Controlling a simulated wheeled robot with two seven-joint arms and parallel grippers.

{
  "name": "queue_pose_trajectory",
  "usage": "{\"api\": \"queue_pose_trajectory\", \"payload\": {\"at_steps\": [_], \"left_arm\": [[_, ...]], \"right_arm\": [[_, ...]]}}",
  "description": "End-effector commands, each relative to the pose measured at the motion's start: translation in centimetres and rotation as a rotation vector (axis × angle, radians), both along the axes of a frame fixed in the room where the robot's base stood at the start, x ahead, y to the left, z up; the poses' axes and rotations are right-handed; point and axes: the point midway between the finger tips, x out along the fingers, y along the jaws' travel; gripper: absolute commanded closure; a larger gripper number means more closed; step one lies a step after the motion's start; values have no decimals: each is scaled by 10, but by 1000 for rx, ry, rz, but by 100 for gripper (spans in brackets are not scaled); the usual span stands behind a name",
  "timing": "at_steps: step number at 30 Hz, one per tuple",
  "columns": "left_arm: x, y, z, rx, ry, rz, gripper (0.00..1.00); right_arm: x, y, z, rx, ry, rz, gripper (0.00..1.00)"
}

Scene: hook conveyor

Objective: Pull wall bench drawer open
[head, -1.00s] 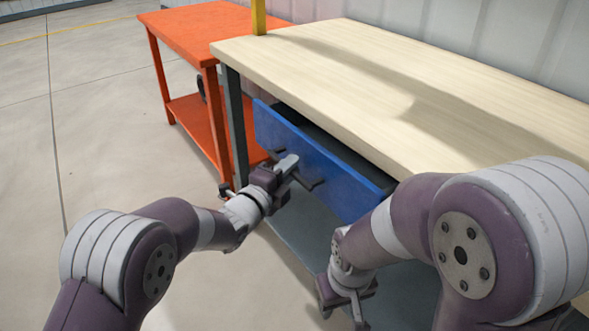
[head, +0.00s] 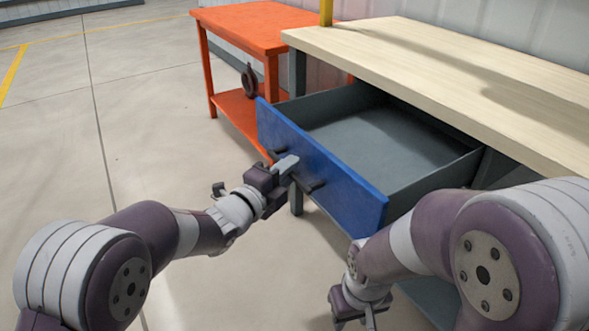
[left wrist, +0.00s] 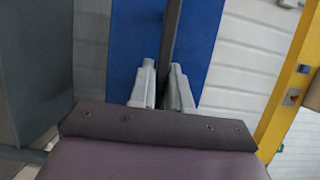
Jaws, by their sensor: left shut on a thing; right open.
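The drawer (head: 335,185) has a blue front and a grey inside, and stands well out from under the wooden-topped bench (head: 440,70). Its inside looks empty. A dark bar handle (head: 314,186) runs across the blue front. My left gripper (head: 287,165) is at the handle. In the left wrist view its two grey fingers (left wrist: 162,88) are closed on the dark handle bar (left wrist: 172,35), in front of the blue drawer front (left wrist: 132,45). My right gripper (head: 358,312) is low in front of the bench, apart from the drawer, and is open and empty.
A yellow post (head: 326,12) rises behind the bench's corner. The concrete floor (head: 60,140) at left is clear.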

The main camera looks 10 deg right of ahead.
Motion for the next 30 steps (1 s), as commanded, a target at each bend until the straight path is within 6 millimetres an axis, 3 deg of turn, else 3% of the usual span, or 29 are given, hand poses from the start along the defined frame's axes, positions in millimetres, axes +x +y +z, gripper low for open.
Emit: {"api": "queue_pose_trajectory", "payload": {"at_steps": [12, 13, 14, 15, 23, 26, 30], "left_arm": [[-1, 2, -1, 1, 1, 0, 100], [-1, 2, -1, 1, 1, 0, 73], [-1, 2, -1, 1, 1, 0, 63], [-1, 2, -1, 1, 1, 0, 62], [-2, 3, 0, 1, 1, 1, 62], [-9, 12, 2, 1, 1, 2, 62], [-34, 39, 4, -1, 2, 3, 62]], "right_arm": [[0, 0, 0, 0, 0, 0, 57], [0, 0, 0, 0, 0, 0, 57], [0, 0, 0, 0, 0, 0, 57], [0, 0, 0, 0, 0, 0, 57], [0, 0, 0, 0, 0, 0, 57], [0, 0, 4, 0, 0, 0, 57], [0, 0, 13, 0, 0, 0, 57]]}}
